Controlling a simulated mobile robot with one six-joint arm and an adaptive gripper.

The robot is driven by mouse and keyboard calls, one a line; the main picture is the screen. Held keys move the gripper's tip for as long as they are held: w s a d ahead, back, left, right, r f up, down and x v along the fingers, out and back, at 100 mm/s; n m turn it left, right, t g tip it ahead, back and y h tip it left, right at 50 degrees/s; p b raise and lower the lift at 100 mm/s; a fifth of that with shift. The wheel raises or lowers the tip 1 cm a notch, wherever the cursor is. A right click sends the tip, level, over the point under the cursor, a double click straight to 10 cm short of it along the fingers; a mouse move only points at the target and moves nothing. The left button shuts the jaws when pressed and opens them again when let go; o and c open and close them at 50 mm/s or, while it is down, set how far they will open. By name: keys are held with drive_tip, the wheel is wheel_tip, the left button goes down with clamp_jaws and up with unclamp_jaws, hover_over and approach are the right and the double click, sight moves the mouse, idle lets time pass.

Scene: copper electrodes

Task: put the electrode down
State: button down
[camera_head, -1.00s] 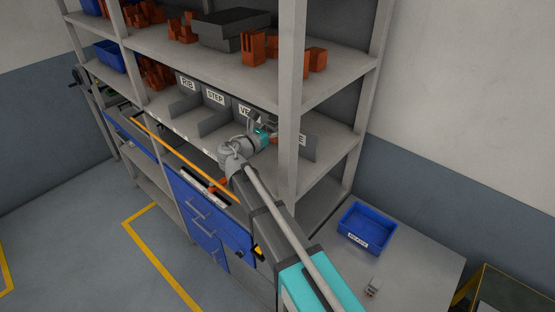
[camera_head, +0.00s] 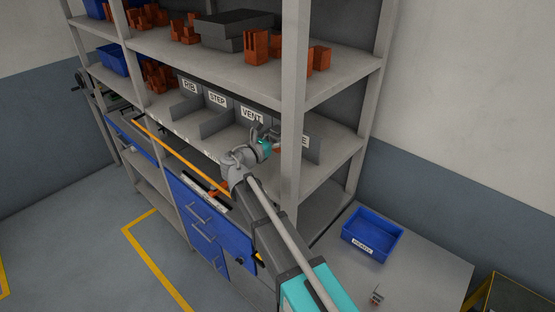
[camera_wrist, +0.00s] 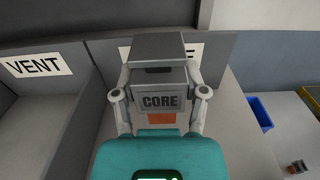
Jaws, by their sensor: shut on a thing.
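My gripper (camera_head: 264,138) is at the middle shelf of the rack, just left of the upright post. In the wrist view my gripper (camera_wrist: 160,93) is shut on the electrode (camera_wrist: 160,78), one finger on each side. The electrode has a grey block-shaped holder marked CORE, with orange copper (camera_wrist: 161,118) showing below it. In the head view only a bit of copper (camera_head: 278,148) shows by the gripper. Behind the electrode is a compartment label ending in E (camera_head: 304,141), mostly covered in the wrist view. I cannot tell whether the electrode touches the shelf.
Grey dividers separate bays labelled RIB (camera_head: 190,86), STEP (camera_head: 217,99) and VENT (camera_head: 252,114). The upright post (camera_head: 293,110) stands close to my arm. Copper pieces (camera_head: 257,46) sit on the shelf above. A blue bin (camera_head: 372,236) stands on the table at right.

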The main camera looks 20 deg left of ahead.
drive_tip(key=shift+f+b, duration=0.9)
drive_tip(key=shift+f, duration=0.35)
drive_tip(key=shift+f+b, duration=1.85)
drive_tip(key=shift+f, duration=0.05)
drive_tip(key=shift+c, duration=0.6)
unclamp_jaws()
drive_tip(key=shift+f, duration=0.1)
drive_tip(key=shift+r, duration=0.25)
drive_tip(key=v, duration=1.2)
drive_tip(key=shift+f, duration=0.15)
